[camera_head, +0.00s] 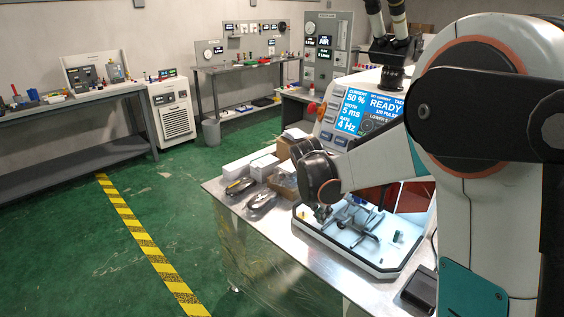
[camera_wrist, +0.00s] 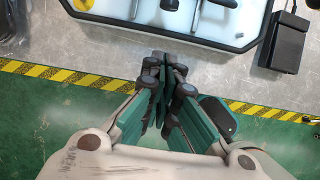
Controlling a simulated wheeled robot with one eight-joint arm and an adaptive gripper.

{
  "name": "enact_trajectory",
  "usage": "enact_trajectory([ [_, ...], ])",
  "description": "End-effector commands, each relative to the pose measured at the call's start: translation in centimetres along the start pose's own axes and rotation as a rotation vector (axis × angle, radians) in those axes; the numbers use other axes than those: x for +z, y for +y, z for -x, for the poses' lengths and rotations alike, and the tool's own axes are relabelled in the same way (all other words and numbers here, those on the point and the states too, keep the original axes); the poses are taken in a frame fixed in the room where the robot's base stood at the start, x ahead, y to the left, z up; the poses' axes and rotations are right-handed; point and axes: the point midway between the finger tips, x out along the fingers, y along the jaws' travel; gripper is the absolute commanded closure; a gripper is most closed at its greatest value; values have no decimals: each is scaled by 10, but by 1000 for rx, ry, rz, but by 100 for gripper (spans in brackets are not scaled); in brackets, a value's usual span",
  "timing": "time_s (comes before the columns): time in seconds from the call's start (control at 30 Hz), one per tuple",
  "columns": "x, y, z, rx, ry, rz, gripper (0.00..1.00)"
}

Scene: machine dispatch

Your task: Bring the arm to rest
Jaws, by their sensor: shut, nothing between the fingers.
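My gripper (camera_wrist: 162,62) is in the wrist view with its green-sided fingers together and nothing between them. From this view its tips lie over the bare metal tabletop (camera_wrist: 120,55), just short of the white work tray's dark rim (camera_wrist: 205,44). In the head view my arm fills the right side and reaches left over the table. Its wrist end is above the tray (camera_head: 345,257); the fingers cannot be made out clearly there.
Two shiny hand tools (camera_head: 262,200) and white boxes (camera_head: 264,166) lie on the table's left. A machine with a blue display (camera_head: 352,110) stands behind. A black pedal-like box (camera_wrist: 285,42) sits beside the tray. Green floor (camera_head: 90,235) with a striped line is clear left.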

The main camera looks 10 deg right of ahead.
Motion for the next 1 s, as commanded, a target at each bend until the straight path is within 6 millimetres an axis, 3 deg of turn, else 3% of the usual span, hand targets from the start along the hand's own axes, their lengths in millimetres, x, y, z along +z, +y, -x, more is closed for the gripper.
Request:
enact_trajectory([
  [0.17,-4,-16,25,35,8,-155,100],
  [0.4,-20,-56,82,125,51,-582,100],
  [0.6,-40,-94,119,192,115,-950,100],
  [1.0,-94,-165,160,278,326,-1684,100],
])
